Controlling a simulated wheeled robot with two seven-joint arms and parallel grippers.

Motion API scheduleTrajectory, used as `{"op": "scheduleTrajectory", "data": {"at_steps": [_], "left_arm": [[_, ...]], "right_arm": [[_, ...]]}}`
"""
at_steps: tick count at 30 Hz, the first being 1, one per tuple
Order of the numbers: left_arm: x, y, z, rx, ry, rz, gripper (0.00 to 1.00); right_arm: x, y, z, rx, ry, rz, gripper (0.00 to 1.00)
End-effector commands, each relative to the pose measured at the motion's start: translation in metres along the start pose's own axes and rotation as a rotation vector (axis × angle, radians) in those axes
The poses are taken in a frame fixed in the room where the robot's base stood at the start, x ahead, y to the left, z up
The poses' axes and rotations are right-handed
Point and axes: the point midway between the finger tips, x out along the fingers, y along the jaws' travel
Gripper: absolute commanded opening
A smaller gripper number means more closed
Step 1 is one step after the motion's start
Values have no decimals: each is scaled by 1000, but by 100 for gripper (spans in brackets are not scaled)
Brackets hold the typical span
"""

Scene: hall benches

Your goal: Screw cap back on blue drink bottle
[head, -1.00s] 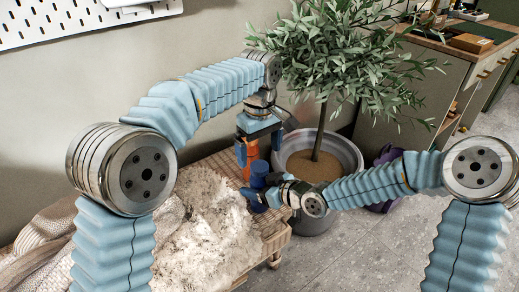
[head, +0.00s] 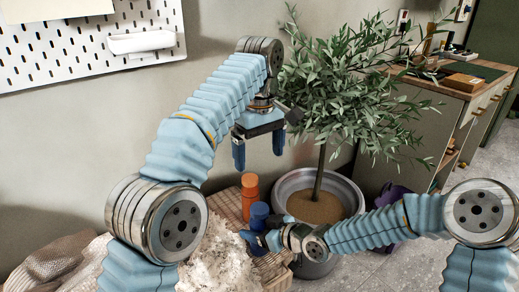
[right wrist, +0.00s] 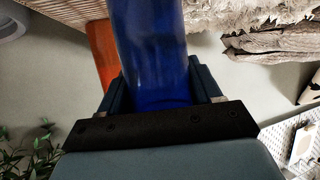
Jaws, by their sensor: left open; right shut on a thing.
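A blue bottle (head: 259,212) stands upright at the bench end in the head view. My right gripper (head: 256,240) is shut on it, low on its body. The right wrist view also shows the blue bottle (right wrist: 152,45) between the fingers of my right gripper (right wrist: 158,90). I cannot tell whether its top has a cap. An orange bottle (head: 250,196) stands upright just behind it; part of it shows in the right wrist view (right wrist: 104,50). My left gripper (head: 258,155) is open and empty, above the orange bottle and apart from both bottles. No loose cap is visible.
The woven bench (head: 228,204) carries a shaggy pale throw (head: 218,262) left of the bottles. A potted tree (head: 341,187) stands close on the right, its leaves near my left gripper. A pegboard wall and a wooden-topped cabinet (head: 440,82) lie further off.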

Motion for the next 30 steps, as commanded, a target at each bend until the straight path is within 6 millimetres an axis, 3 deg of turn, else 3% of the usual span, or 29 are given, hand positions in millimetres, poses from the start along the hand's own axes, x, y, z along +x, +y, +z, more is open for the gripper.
{"op": "scheduleTrajectory", "data": {"at_steps": [12,13,15,18,30], "left_arm": [[-6,-1,0,0,0,0,100],[-6,-1,0,1,0,0,100],[-6,-1,0,0,0,0,100],[-6,-1,0,0,0,0,100],[-7,-1,0,0,0,0,100]], "right_arm": [[0,0,0,0,0,0,0],[0,0,0,0,0,0,67],[0,0,0,0,0,0,78],[0,0,0,0,0,0,93],[-8,1,0,1,0,2,94]]}}
